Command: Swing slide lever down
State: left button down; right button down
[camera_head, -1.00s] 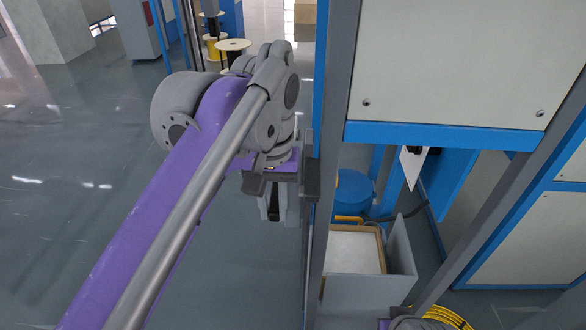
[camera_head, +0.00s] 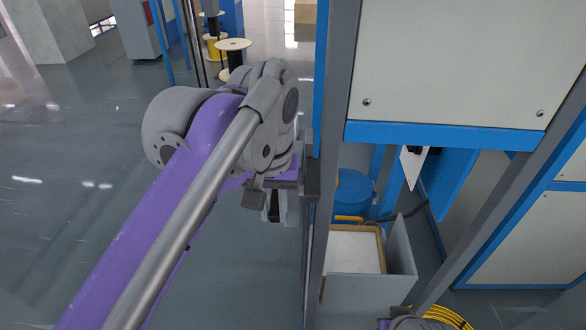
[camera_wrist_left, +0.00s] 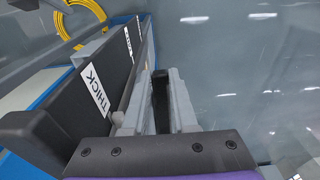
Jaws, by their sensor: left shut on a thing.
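My left gripper (camera_head: 273,208) hangs beside the grey machine post in the head view, below my wrist. In the left wrist view its two grey fingers (camera_wrist_left: 161,105) are shut on a narrow black piece, which appears to be the slide lever (camera_wrist_left: 160,88). The lever's far end and its pivot are hidden. A dark panel (camera_wrist_left: 72,105) with a white "THICK" label (camera_wrist_left: 95,88) runs just left of the fingers. A second label farther along it is too small to read. My right gripper is not in view.
The grey post (camera_head: 340,130) and the blue-edged cabinet (camera_head: 450,70) stand right of my left arm. A grey bin with a tan-rimmed tray (camera_head: 355,250) sits below. Yellow cable (camera_head: 447,318) lies at the bottom right. Open floor (camera_head: 60,200) is at left.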

pick_arm(q)
jog(key=shift+d+f+t, duration=0.1)
jog(key=shift+f+t, duration=0.4)
jog(key=shift+t, duration=0.5)
jog(key=c, duration=0.7)
grip_release()
jog(key=shift+w, duration=0.1)
jog(key=p+v, duration=0.1)
jog(key=v, duration=1)
jog(key=shift+a, duration=0.2)
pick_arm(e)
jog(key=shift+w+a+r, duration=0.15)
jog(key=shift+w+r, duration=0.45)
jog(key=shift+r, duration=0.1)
